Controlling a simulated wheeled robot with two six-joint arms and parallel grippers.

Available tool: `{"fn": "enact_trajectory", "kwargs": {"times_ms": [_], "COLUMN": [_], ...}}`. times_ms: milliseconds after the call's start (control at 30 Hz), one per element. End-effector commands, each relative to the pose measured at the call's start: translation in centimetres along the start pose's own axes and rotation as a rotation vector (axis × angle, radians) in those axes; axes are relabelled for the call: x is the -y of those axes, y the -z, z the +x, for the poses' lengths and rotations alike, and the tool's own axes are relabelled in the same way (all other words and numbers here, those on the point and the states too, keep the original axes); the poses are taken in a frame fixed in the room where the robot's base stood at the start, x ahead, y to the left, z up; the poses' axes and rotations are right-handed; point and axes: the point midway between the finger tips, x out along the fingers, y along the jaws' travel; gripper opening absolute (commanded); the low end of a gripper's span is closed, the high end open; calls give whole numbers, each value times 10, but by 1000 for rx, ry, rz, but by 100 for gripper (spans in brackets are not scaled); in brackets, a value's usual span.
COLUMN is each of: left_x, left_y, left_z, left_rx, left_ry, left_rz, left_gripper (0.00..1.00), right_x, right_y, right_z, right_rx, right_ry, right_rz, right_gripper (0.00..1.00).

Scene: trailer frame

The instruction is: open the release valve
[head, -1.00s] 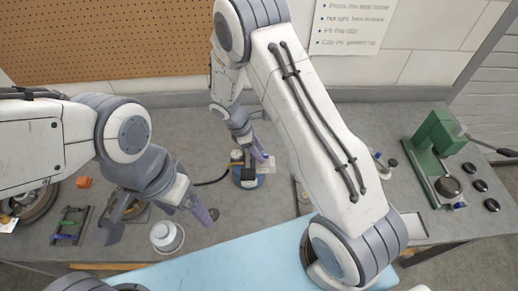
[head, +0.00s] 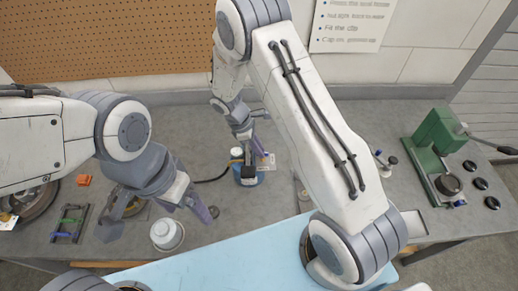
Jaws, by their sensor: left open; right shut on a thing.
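A small round device (head: 250,181) with a blue base and a dark block on it stands on the grey bench in the middle. A dark hose runs from its left side. My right gripper (head: 254,156) reaches down to the top of this device from behind and is shut on a small part there. The fingers hide most of that part, and I cannot make out the valve's position. My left gripper (head: 158,220) is open and empty over the bench at the left, apart from the device.
A white round cup (head: 166,234) stands under my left gripper. A rack with green and blue pieces (head: 70,223) and an orange block (head: 83,180) lie left. A green press (head: 436,150) and several black discs stand right. A blue mat (head: 215,269) lies in front.

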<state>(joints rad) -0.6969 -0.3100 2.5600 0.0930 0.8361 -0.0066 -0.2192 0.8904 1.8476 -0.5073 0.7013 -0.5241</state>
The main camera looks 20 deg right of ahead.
Motion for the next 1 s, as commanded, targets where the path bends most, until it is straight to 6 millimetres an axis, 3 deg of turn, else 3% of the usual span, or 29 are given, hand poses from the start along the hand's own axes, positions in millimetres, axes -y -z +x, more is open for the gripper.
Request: {"fn": "enact_trajectory", "kwargs": {"times_ms": [1000], "left_x": [2], "left_y": [-2], "left_z": [27], "left_rx": [0], "left_ry": [0], "left_rz": [-5], "left_gripper": [82], "right_x": [-10], "right_y": [-5], "right_z": [1], "right_rx": [-2], "right_ry": [355], "right_rz": [864], "right_gripper": [0]}}
